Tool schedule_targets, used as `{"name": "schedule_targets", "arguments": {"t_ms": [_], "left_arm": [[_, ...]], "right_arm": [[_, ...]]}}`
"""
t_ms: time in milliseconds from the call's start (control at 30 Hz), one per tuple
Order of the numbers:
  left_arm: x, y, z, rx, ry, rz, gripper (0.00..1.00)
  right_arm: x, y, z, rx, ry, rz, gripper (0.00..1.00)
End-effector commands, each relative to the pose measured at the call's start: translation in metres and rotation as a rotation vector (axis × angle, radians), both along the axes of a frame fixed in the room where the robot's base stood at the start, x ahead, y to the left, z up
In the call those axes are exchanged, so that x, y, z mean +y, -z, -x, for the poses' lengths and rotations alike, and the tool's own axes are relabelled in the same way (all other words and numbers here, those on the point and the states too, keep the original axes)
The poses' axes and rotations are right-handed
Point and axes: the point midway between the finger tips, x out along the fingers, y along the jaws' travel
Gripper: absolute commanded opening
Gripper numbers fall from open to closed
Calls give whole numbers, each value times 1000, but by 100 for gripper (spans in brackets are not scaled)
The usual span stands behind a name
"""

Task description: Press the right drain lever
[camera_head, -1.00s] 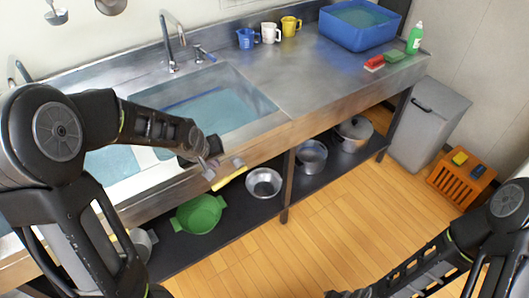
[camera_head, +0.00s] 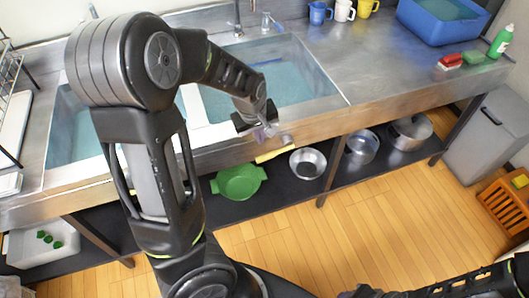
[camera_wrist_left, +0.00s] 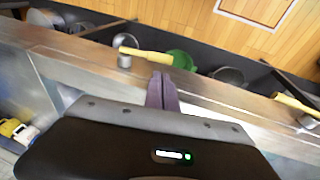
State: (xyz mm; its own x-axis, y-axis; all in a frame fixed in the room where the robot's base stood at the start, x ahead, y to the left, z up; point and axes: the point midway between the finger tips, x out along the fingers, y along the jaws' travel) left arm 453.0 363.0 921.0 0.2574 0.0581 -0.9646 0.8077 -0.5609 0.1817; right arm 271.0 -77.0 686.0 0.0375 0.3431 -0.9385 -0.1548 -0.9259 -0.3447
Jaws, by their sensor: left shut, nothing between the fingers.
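The right drain lever is a yellow handle (camera_head: 275,153) on a metal fitting (camera_head: 285,140) at the sink's front face. In the left wrist view its yellow handle (camera_wrist_left: 146,54) lies just beyond my fingertips. My left gripper (camera_head: 267,132) is shut and empty, at the front edge of the right basin, just above and left of the lever. Its closed purple-grey fingers show in the left wrist view (camera_wrist_left: 162,88), seemingly apart from the lever. Another yellow lever (camera_wrist_left: 296,104) shows at the right of that view. My right arm shows at lower right; its gripper is out of view.
The steel sink front edge (camera_head: 375,115) runs below the water-filled right basin (camera_head: 318,82). On the shelf below sit a green colander (camera_head: 238,182), a steel bowl (camera_head: 307,163) and pots. A blue tub (camera_head: 440,25) stands at back right. The wooden floor (camera_head: 330,235) is clear.

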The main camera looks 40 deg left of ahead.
Motion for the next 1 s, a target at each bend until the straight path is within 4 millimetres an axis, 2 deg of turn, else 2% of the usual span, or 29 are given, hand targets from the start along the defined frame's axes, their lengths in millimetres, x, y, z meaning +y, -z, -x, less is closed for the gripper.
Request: {"name": "schedule_targets", "arguments": {"t_ms": [400, 600, 800, 1000], "left_arm": [[6, 78, -18, 5, -4, -2, 0], [7, 107, -27, 3, -2, 0, 0], [8, 120, -32, -1, -1, -1, 0], [8, 122, -32, -1, 0, 0, 0]], "right_arm": [[1, 12, -2, -6, -1, -4, 36], [1, 11, -2, -6, -1, -4, 36], [1, 10, -1, -4, -2, -3, 36], [1, 10, -1, -4, -1, -3, 36]]}}
